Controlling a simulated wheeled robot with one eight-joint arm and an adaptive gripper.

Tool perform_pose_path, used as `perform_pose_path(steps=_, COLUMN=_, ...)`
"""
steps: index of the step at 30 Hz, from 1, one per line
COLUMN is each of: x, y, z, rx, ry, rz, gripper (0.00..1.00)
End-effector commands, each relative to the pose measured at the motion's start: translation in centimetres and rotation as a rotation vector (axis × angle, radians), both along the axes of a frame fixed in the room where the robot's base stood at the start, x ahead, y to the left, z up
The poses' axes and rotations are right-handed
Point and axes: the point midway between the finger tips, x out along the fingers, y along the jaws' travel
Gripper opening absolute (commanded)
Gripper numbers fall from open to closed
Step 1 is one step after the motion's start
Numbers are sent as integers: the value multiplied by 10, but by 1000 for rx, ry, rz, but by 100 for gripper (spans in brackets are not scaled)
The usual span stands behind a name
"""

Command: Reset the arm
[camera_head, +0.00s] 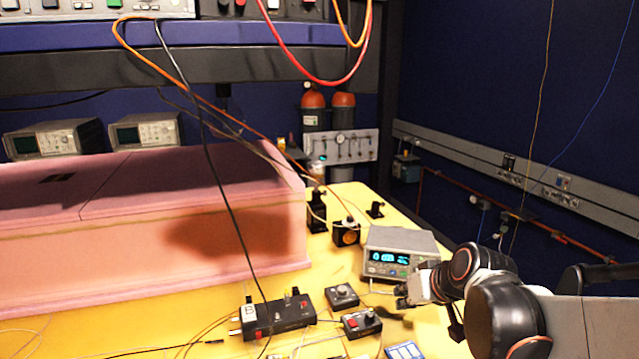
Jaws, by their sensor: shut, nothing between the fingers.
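My gripper (408,291) is at the lower right of the view, at the end of my black and grey arm, which reaches in from the right edge. It is shut and holds nothing. It is over the yellow table (350,192), just in front of a grey bench meter (400,252) with a lit blue display. I cannot tell whether it touches the meter or how high above the table it is.
A large pink foam enclosure (150,225) fills the left. A black box with switches (278,314) and small control boxes (362,322) lie at the front. Loose cables (215,170) hang from the rack above.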

Motion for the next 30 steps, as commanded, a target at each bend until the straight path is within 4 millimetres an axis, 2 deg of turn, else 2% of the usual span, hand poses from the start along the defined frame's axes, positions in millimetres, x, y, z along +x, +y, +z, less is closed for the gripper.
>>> perform_pose_path(steps=1, x=-16, y=2, z=7, rx=-10, ry=9, rz=-7, gripper=0)
perform_pose_path(steps=9, x=-91, y=2, z=27, rx=-62, ry=49, rz=-62, gripper=0)
perform_pose_path(steps=18, x=-170, y=-5, z=29, rx=-121, ry=77, rz=-126, gripper=0)
perform_pose_path(steps=24, x=-200, y=-11, z=25, rx=-145, ry=84, rz=-157, gripper=0)
perform_pose_path(steps=30, x=-207, y=-13, z=24, rx=-152, ry=85, rz=-165, gripper=0)
